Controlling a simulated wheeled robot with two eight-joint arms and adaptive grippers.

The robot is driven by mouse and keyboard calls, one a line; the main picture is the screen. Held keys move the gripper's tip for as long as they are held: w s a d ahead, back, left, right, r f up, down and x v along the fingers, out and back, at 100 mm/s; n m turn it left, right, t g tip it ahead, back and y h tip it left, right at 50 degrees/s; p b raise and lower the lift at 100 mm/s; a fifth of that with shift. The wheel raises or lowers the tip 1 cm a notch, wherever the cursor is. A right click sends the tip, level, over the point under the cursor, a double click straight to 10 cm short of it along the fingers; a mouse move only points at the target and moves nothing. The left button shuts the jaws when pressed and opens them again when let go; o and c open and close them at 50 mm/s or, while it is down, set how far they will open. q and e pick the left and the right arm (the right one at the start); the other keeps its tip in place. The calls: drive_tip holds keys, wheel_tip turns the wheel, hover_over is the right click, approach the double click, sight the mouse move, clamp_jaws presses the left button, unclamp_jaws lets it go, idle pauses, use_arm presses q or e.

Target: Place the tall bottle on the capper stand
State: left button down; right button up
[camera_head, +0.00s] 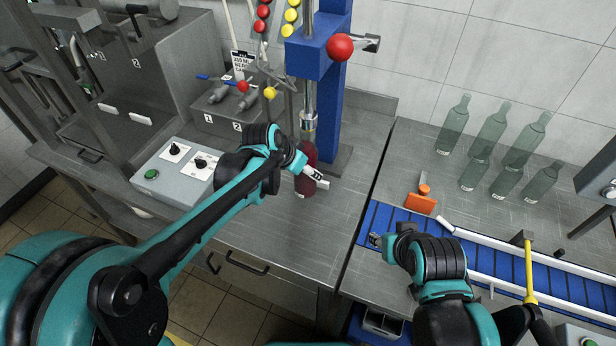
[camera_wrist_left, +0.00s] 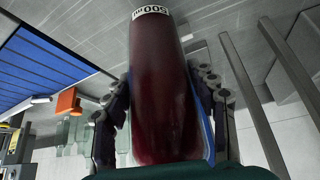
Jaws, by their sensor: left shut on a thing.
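The tall bottle (camera_head: 306,187) is filled with dark red liquid and stands roughly upright beside the blue capper stand (camera_head: 335,100), under its metal capping head (camera_head: 308,122). My left gripper (camera_head: 303,170) is shut around the bottle. The left wrist view shows the bottle (camera_wrist_left: 165,85) large between the two fingers of the gripper (camera_wrist_left: 163,110), with a white 500 ml label. I cannot tell whether the bottle's bottom touches the surface under it. My right gripper (camera_head: 380,240) is over the blue conveyor, and its jaws are too small to read.
Several empty green bottles (camera_head: 490,135) stand at the back right. An orange block (camera_head: 420,203) lies by the blue conveyor (camera_head: 490,255). A control box (camera_head: 160,178) and a valve box (camera_head: 222,108) stand left of the capper. The steel counter (camera_head: 260,222) in front is clear.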

use_arm(q)
drive_tip(key=shift+w+d, duration=0.4)
drive_tip(key=shift+w, duration=0.1)
drive_tip(key=shift+f+b, duration=1.15)
drive_tip(key=shift+f, duration=0.55)
drive_tip(key=shift+f, duration=0.15)
drive_tip(key=c, duration=0.5)
unclamp_jaws()
